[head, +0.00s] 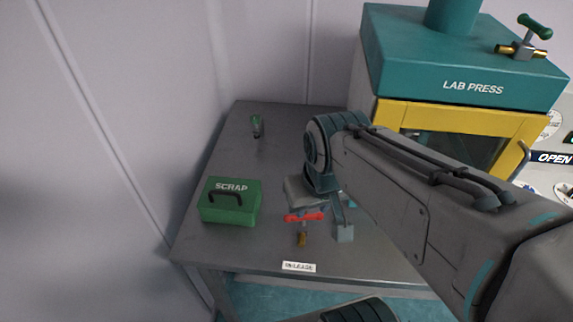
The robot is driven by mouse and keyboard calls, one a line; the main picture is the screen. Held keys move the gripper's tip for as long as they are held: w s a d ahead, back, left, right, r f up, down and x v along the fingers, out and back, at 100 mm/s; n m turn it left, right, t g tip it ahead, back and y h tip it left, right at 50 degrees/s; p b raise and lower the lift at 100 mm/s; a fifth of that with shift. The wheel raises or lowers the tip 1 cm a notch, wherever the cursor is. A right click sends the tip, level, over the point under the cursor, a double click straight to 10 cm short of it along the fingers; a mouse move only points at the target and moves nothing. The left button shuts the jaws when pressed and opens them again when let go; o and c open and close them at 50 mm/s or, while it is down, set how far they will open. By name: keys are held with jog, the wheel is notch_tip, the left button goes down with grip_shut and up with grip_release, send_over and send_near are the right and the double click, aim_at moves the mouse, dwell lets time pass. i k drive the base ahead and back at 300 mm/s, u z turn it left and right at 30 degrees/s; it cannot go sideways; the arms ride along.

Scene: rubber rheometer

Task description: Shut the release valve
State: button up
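The release valve has a red crossbar handle (303,217) and a brass fitting (302,240) below it. It is near the table's front edge, behind a white label reading RELEASE (298,266). The handle lies roughly left to right in the picture. My gripper (338,228) points down right beside the handle. One grey fingertip shows just right of the handle's right end. The other finger cannot be made out. Whether the gripper touches the handle cannot be told. The valve's base is partly hidden.
A green SCRAP box (230,203) stands left on the grey table (205,245). A small green-handled tool (257,127) is at the back. The teal and yellow LAB PRESS (455,60) stands at the right, with a green-handled valve (534,27) on top. My arm covers the table's right part.

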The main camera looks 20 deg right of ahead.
aim_at(319, 216)
jog(key=k, duration=1.15)
jog(key=z, duration=0.75)
jog(key=i, duration=1.1)
jog(key=u, duration=0.15)
